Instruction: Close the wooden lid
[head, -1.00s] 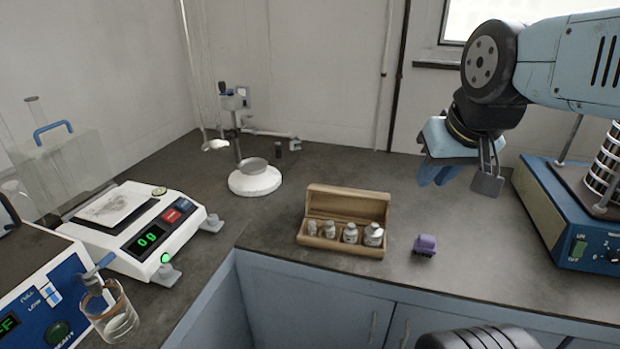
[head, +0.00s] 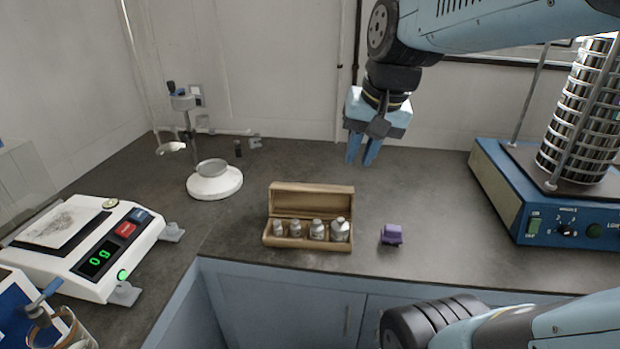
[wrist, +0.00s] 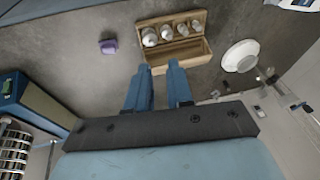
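A small wooden box with several metal weights stands on the dark counter. Its wooden lid (head: 311,197) is open, standing up at the back of the box (head: 307,243). In the wrist view the lid (wrist: 178,55) lies on the side of the box nearest my fingers. My gripper (head: 362,156) hangs above the counter, behind and to the right of the box, fingers pointing down. In the wrist view the two blue fingers (wrist: 159,80) are apart with a narrow gap and nothing between them. The gripper appears clear of the lid.
A purple block (head: 391,235) sits just right of the box. A sieve shaker (head: 555,190) stands at the right. A white round-based stand (head: 214,183) and a balance (head: 85,245) are at the left. The counter behind the box is clear.

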